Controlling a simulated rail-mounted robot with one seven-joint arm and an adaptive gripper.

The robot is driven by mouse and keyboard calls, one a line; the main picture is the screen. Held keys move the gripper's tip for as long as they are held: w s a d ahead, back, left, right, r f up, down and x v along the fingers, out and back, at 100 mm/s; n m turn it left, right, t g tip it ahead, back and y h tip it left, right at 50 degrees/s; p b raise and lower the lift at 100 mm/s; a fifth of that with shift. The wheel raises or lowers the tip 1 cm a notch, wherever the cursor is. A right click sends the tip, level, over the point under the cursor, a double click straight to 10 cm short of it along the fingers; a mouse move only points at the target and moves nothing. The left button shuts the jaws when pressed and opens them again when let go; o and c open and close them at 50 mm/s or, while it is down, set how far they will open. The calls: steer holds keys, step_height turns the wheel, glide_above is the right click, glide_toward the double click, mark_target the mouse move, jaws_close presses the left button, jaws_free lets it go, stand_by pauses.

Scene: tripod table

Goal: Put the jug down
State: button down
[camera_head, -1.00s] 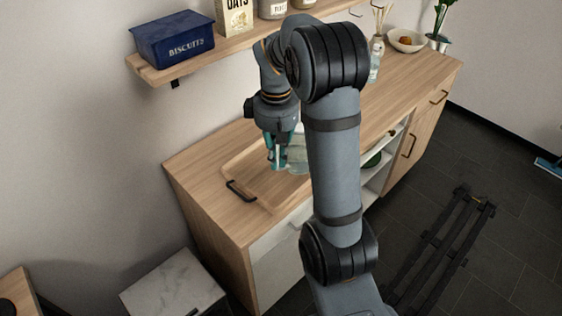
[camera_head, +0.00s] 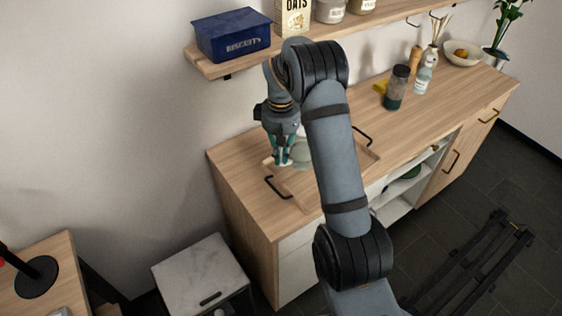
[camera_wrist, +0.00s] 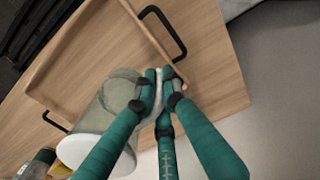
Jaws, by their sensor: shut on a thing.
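The jug (camera_head: 303,153) is pale, see-through and greenish, and is partly hidden behind my arm in the head view. In the wrist view the jug (camera_wrist: 116,92) shows with a white round end towards the lower left. My gripper (camera_head: 283,160) has teal fingers and is shut on the jug at its side; the fingertips (camera_wrist: 158,82) close around what looks like its handle. The jug is over or in a wooden tray (camera_head: 285,192) with black handles. I cannot tell whether its base touches the tray.
The tray lies on a wooden sideboard (camera_head: 232,160). Farther right stand a dark-lidded jar (camera_head: 396,90), a bottle (camera_head: 424,78) and a bowl (camera_head: 463,54). A shelf (camera_head: 210,67) with a blue biscuit tin (camera_head: 233,36) hangs above. The sideboard between tray and jar looks clear.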

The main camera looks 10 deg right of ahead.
mark_target(281, 165)
steer(key=shift+w+f+p, duration=0.1)
steer(key=shift+f+p, duration=0.4)
steer(key=shift+f, duration=1.6)
steer(key=c, duration=1.8)
jaws_free()
steer(key=shift+c, duration=0.2)
step_height(281, 165, up, 12)
steer(key=shift+r+b, duration=0.15)
steer(key=shift+b, duration=0.25)
